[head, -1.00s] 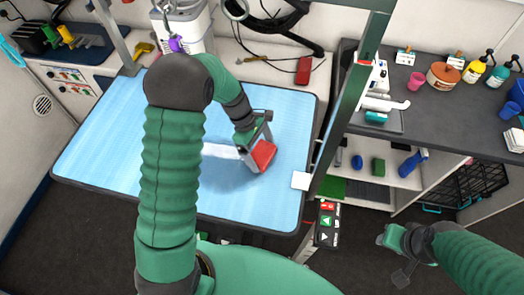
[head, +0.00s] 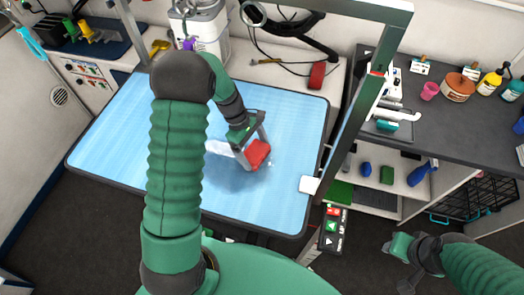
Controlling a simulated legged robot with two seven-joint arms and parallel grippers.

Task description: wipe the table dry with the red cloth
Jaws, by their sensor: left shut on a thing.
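The grooming table (head: 125,130) has a light blue top with a dark rim. The red cloth (head: 257,153) is a small folded pad on the right half of the table top. My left gripper (head: 254,158) is shut on the cloth, with its fingers pointing down at the surface. The cloth appears to touch the table. A pale whitish streak (head: 219,147) lies just left of the cloth, and a darker patch shows below it. My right gripper (head: 396,262) hangs over the floor at the lower right, away from the table; its jaws are too unclear to read.
A grey-green post and overhead bar (head: 349,130) rise at the table's right edge. A control panel (head: 331,228) hangs beside it. A dark counter (head: 450,120) with bottles and pots stands right, above shelves. The left part of the table top is clear.

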